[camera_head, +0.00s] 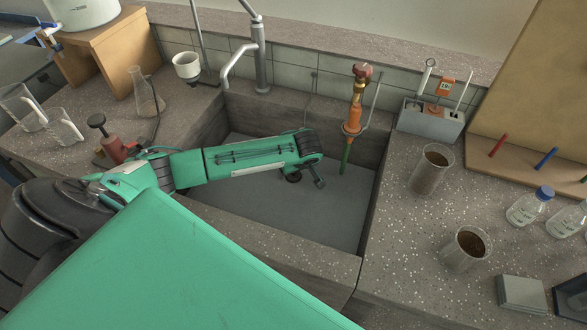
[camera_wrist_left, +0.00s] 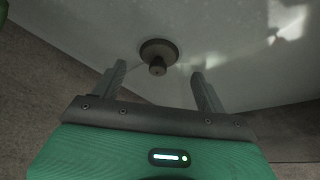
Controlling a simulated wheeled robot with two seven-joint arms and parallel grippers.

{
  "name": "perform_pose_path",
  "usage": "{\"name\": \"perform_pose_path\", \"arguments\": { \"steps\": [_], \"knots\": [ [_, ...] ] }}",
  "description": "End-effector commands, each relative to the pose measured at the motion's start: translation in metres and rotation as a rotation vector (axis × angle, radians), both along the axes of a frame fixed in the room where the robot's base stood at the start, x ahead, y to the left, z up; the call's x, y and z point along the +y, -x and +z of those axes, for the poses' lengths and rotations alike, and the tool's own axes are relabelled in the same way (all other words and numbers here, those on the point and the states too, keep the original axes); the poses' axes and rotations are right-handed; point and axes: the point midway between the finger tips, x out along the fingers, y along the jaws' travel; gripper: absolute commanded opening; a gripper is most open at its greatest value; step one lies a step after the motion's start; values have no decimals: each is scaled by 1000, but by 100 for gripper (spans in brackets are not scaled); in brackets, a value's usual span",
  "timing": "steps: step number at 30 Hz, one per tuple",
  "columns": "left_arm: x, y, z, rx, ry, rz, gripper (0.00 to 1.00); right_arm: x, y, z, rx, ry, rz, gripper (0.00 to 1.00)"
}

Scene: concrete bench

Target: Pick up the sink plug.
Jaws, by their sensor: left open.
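The sink plug (camera_wrist_left: 158,50) is a dark round disc with a short knob, on the pale sink floor in the left wrist view. My left gripper (camera_head: 315,174) reaches down into the sink (camera_head: 330,225). My right gripper is not in view.
The sink walls surround my left gripper. An orange tap fitting with a green tube (camera_head: 352,120) hangs over the sink's right back side. A grey tap (camera_head: 261,60) stands behind. Brown-filled beakers (camera_head: 431,170) stand right, and a red burner-like thing (camera_head: 112,145) stands left.

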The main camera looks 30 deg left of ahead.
Motion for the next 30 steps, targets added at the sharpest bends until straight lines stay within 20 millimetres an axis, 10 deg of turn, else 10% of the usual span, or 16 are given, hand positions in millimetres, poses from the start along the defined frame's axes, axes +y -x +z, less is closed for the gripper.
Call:
{"name": "perform_pose_path", "arguments": {
  "steps": [14, 22, 30],
  "knots": [
    [9, -8, -29, -1, -1, -1, 74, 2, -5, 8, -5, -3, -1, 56],
    [9, -8, -29, -1, -1, -1, 28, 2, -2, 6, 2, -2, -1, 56],
    [9, -8, -29, -1, 0, 0, 28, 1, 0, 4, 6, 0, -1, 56]
  ]
}}
